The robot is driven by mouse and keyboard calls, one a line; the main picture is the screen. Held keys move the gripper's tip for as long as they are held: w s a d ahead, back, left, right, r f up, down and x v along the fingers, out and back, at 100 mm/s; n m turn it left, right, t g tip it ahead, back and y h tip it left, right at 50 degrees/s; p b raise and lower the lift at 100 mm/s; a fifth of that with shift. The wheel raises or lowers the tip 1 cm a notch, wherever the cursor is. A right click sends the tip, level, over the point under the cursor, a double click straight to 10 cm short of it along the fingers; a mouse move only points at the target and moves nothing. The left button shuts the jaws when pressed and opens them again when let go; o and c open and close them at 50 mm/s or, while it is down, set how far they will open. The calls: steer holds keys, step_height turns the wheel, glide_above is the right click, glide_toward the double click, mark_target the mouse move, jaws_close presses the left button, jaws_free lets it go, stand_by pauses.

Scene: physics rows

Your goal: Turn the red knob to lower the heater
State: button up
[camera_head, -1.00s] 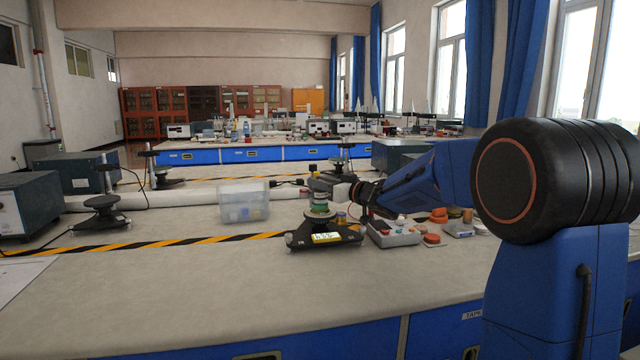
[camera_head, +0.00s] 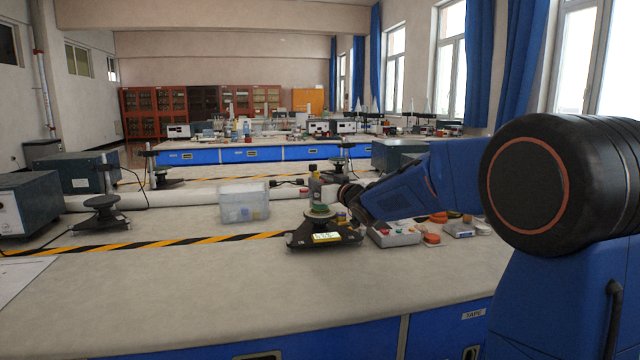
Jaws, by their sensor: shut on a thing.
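The small stand (camera_head: 325,240) has a wide dark base with a yellow-white display and sits on the near bench. A green round top (camera_head: 320,211) is on it; I take this stand to be the heater. My gripper (camera_head: 325,194) reaches in from the right, just behind and above the green top. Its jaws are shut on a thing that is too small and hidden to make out. I cannot pick out the red knob with certainty.
A grey box with coloured buttons (camera_head: 394,234) stands right of the stand, with orange-red round pieces (camera_head: 432,239) beside it. A clear plastic bin (camera_head: 243,202) is to the left. The bench front (camera_head: 220,300) is clear.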

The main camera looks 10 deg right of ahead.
steer(key=shift+m+h, duration=1.4)
steer(key=shift+h, duration=0.75)
steer(key=shift+m+h, duration=1.4)
steer(key=shift+h, duration=1.05)
steer(key=m+g+h, duration=0.1)
steer(key=m+h, duration=0.1)
steer(key=h, duration=0.1)
steer(key=m+g+h, duration=0.1)
steer(key=m+h, duration=0.1)
steer(key=h, duration=0.1)
steer(key=shift+a+m, duration=0.1)
steer(key=shift+m, duration=0.2)
steer(key=m+g+h, duration=0.5)
steer(key=g, duration=0.1)
steer(key=shift+h, duration=0.4)
steer(key=m+g+h, duration=0.1)
steer(key=m+g, duration=0.1)
steer(key=g, duration=0.1)
steer(key=m+g+h, duration=0.1)
steer(key=m+g, duration=0.2)
steer(key=g, duration=0.1)
steer(key=shift+d+g, duration=0.2)
steer(key=shift+g, duration=0.1)
steer(key=shift+r+m+g, duration=0.1)
steer(key=shift+m+g, duration=0.2)
steer(key=o, duration=1.1)
steer(key=shift+c, duration=0.2)
